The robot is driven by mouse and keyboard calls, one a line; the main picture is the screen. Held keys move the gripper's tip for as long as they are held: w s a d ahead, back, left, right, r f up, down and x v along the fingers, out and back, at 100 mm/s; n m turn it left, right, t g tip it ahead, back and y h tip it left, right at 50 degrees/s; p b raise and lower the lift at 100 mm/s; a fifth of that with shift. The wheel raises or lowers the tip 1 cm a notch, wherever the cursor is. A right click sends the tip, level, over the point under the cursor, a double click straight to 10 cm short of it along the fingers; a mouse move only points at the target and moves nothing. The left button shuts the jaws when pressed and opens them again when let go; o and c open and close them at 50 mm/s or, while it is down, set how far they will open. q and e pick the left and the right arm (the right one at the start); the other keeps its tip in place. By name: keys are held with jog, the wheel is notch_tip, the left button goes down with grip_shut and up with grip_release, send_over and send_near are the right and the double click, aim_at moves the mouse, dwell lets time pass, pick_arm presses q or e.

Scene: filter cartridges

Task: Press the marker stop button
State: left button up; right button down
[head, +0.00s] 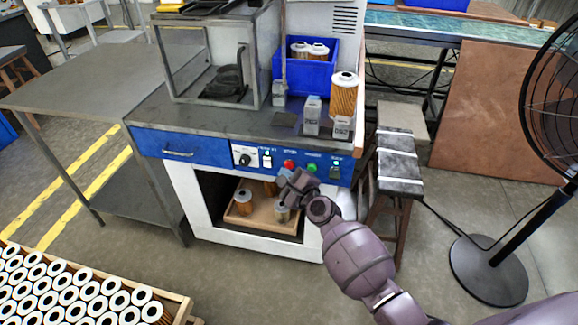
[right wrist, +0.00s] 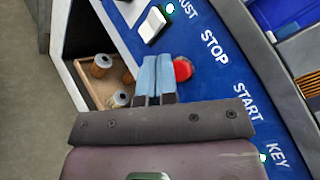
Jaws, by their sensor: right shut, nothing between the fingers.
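The red stop button (head: 289,165) sits on the blue front panel of the marking machine. In the right wrist view the red button (right wrist: 183,69) is beside the white word STOP, its left edge partly hidden by a fingertip. My right gripper (head: 293,181) is in front of the panel, just below the button in the head view. In the right wrist view its fingertips (right wrist: 157,61) are together and empty, right beside the button. I cannot tell whether they touch it. My left gripper is not in view.
A green button (head: 312,168) sits right of the red one; a black knob (head: 245,160) and white switch (head: 267,160) sit left. Below, an open bay holds a wooden tray (head: 240,219) with cartridges. A stool (head: 398,165) and fan (head: 488,270) stand to the right.

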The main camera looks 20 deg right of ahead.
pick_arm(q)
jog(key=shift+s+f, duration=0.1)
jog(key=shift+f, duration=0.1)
pick_arm(e)
jog(key=shift+w+d, duration=0.3)
jog(key=shift+w, duration=0.1)
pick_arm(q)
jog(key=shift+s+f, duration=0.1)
pick_arm(e)
jog(key=shift+w+d, duration=0.15)
jog(key=shift+w, duration=0.1)
dwell(0.6)
jog(key=shift+s, duration=0.1)
dwell(0.4)
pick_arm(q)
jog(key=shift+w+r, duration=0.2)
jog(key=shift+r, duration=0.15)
pick_arm(e)
jog(key=shift+s+a, duration=0.45)
jog(key=shift+s, duration=0.1)
jog(key=shift+s, duration=0.1)
